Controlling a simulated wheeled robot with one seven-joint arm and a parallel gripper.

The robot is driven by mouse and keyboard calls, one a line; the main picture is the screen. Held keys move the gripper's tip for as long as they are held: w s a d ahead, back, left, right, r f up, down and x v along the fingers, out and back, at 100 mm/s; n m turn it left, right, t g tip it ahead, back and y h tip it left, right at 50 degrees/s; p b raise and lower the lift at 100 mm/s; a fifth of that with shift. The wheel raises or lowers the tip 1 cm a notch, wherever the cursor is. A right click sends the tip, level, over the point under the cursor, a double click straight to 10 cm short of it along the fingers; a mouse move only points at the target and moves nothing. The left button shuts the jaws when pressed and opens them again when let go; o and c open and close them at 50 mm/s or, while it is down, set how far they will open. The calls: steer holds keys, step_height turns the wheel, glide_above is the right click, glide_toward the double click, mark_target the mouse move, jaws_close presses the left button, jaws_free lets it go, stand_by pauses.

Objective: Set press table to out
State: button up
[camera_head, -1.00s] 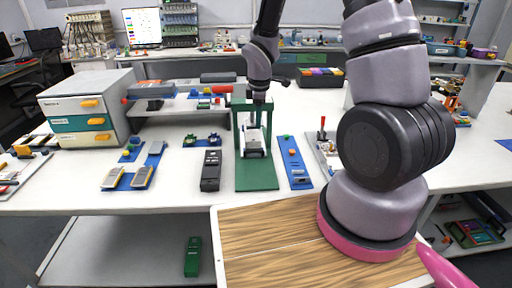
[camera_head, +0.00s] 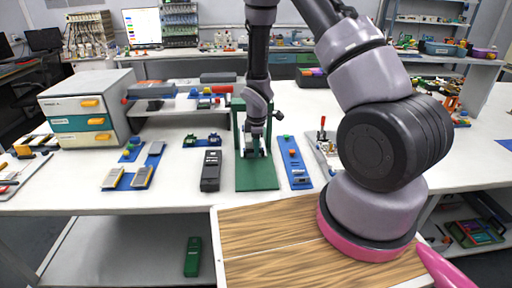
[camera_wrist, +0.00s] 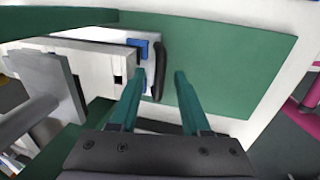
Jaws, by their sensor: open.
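The press is a green frame (camera_head: 237,125) on a green base plate (camera_head: 257,178), mid-table in the head view. Its pale press table (camera_wrist: 118,35) carries blue pieces and a black bar handle (camera_wrist: 160,72) at its front edge in the wrist view. In the head view my arm hides most of the press table. My gripper (camera_wrist: 159,76) has two teal fingers, open and empty. The handle appears between the fingertips in the wrist view; I cannot tell whether they touch it. The base plate (camera_wrist: 235,60) also shows in front of the handle.
A black device (camera_head: 211,171) stands left of the press and a blue strip with buttons (camera_head: 294,163) lies close on its right. Blue fixtures (camera_head: 125,180) and a drawer cabinet (camera_head: 88,108) are further left. The base plate's front part is clear.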

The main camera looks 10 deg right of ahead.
steer(key=shift+c, duration=0.4)
jaws_close()
stand_by(1.1)
